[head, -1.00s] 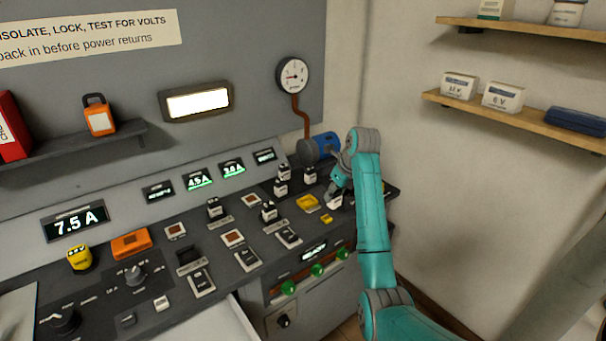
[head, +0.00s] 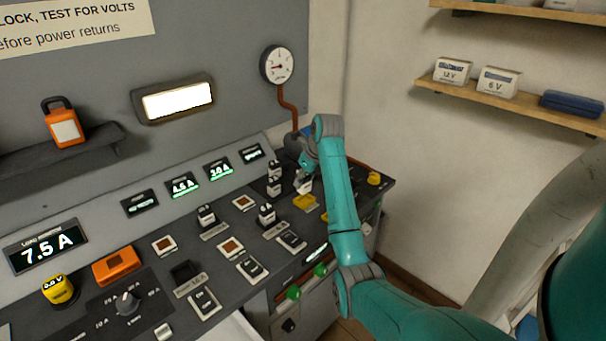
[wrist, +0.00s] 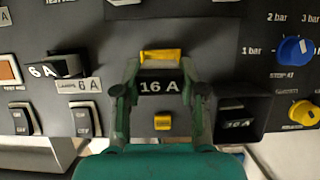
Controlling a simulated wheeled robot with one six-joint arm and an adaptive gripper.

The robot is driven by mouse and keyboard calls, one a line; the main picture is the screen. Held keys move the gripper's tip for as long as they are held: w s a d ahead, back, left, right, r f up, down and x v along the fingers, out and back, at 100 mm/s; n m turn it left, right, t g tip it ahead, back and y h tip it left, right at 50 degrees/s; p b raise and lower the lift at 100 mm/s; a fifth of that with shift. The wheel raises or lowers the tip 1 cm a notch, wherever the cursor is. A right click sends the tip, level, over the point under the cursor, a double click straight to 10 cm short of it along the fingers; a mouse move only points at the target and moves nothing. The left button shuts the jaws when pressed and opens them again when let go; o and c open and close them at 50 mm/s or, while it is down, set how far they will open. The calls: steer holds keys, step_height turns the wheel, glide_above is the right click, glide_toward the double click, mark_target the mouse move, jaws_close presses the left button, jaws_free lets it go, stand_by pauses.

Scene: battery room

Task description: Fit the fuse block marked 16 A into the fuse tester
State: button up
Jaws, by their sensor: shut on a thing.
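My gripper (wrist: 160,100) is shut on the fuse block marked 16 A (wrist: 160,87), whose dark label face shows between the two fingers in the wrist view. In the head view my gripper (head: 305,178) holds the pale block (head: 303,186) over the panel's far right part. A yellow piece (wrist: 160,55), which looks like part of the fuse tester, shows just beyond the block, partly covered by it. It also shows in the head view (head: 305,202). A smaller yellow piece (wrist: 162,122) lies on the near side. The slot itself is hidden, so I cannot tell whether the block touches it.
A 6 A block (wrist: 62,66) stands to the left. Blue (wrist: 295,49) and yellow (wrist: 303,112) knobs are at the right. Several upright blocks and switches crowd the panel (head: 140,240).

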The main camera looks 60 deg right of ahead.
mark_target(305, 189)
steer(key=shift+f, duration=1.75)
steer(key=shift+f, duration=0.6)
steer(key=o, duration=0.9)
steer(key=shift+r, duration=0.15)
